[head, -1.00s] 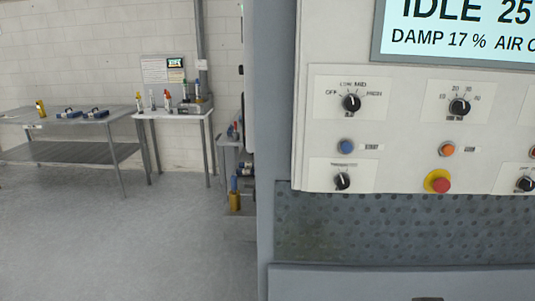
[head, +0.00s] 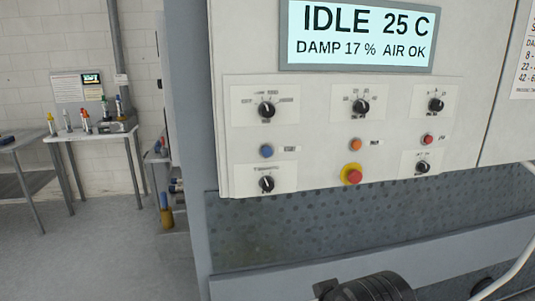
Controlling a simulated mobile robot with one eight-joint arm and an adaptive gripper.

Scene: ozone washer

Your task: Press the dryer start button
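The dryer's pale control panel (head: 315,130) faces me, under a lit display (head: 360,33) reading IDLE 25 C, DAMP 17 %, AIR OK. A round blue button (head: 266,151) sits at the panel's left, between two black knobs. Its small label looks like START in the earlier head view and is blurred now. My gripper's fingers do not show. A dark, rounded part, probably of my arm, shows at the bottom edge, below and right of the blue button. Nothing covers the blue button.
An orange button (head: 356,144), a red button (head: 427,139) and a red mushroom button on a yellow base (head: 352,175) share the panel. Several black knobs surround them. A dimpled grey metal surface (head: 290,230) lies below. A table with bottles (head: 85,134) stands at the left, beside open floor.

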